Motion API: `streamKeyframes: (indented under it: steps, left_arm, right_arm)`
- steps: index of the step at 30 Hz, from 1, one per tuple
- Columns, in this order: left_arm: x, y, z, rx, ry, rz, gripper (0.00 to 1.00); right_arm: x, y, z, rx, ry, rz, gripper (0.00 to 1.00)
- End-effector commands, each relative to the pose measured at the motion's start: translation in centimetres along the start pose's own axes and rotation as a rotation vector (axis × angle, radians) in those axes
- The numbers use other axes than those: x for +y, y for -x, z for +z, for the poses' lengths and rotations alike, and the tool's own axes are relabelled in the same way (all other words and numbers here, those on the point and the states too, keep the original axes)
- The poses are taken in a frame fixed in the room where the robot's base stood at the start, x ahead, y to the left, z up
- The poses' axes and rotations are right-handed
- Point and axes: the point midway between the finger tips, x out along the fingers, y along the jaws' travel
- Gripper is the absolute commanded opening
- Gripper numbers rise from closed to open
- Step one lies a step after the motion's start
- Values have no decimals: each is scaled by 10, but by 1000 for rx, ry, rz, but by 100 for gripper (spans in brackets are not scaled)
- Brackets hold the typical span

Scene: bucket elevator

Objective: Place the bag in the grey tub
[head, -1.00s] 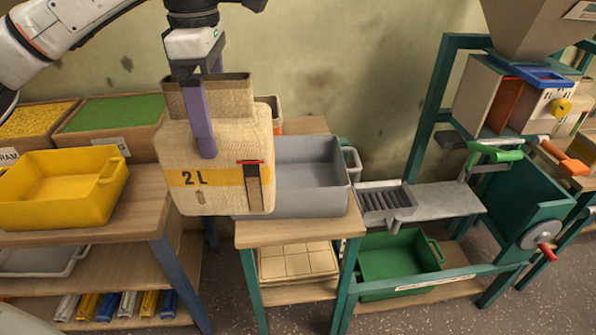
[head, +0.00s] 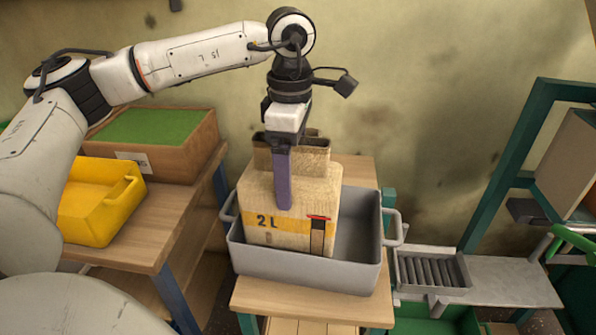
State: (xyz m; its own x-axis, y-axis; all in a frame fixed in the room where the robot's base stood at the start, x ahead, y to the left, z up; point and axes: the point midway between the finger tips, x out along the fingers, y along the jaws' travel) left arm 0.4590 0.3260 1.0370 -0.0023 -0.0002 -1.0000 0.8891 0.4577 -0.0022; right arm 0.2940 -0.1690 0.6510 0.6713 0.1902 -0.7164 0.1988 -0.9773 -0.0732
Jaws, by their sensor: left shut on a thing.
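The bag (head: 262,205) is tan with a yellow band marked "2 L" and a red-topped strip on its front. My left gripper (head: 284,190) comes down from above and is shut on the bag's top; a purple finger shows in front. The bag is upright inside the left part of the grey tub (head: 300,268), its lower edge hidden behind the tub's front wall. I cannot tell whether it touches the tub floor. The right part of the tub is empty. My right gripper is not in view.
The tub stands on a small wooden table (head: 290,304). A yellow tub (head: 85,222) and a green-filled wooden box (head: 150,150) are on the left bench. A metal roller chute (head: 432,270) lies right of the tub, near a green frame (head: 510,165).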

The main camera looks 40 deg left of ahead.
Motion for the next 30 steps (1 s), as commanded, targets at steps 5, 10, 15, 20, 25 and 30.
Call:
streamKeyframes:
  steps: [5,10,15,20,25,30]
  left_arm:
    - [1,-14,1,-6,-1,6,23]
    - [1,-28,1,-4,0,4,23]
    - [1,-48,1,-5,1,5,23]
    - [1,-53,1,-7,1,7,23]
    - [1,-53,1,-6,0,7,23]
    - [0,-59,0,-1,0,1,88]
  right_arm:
    - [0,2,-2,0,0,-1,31]
    - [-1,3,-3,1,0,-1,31]
    - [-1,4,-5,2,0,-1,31]
    - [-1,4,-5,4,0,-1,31]
    - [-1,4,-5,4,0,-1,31]
    - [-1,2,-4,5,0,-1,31]
